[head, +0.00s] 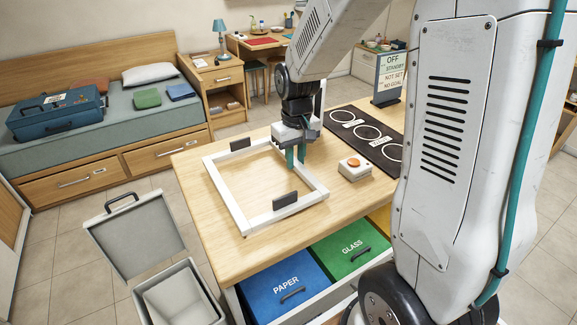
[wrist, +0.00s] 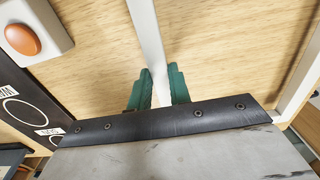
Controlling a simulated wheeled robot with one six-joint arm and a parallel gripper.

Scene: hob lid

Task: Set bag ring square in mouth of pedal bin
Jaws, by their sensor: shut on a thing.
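The bag ring (head: 227,200) is a white square frame with two dark grips on opposite bars. It lies flat on or just above the wooden counter; I cannot tell which. My gripper (head: 296,154) has its green fingers on either side of the ring's far right bar. In the wrist view my gripper (wrist: 159,88) is shut on the white bar of the ring (wrist: 147,35). The pedal bin (head: 206,289) stands on the floor at the lower left, below the counter. Its grey lid (head: 135,241) is up and its pale mouth is open.
A white box with an orange button (head: 354,168) sits right of the ring, and a black hob (head: 369,136) and a sign (head: 391,72) stand behind. Blue PAPER (head: 284,284) and green GLASS (head: 345,249) bins are under the counter.

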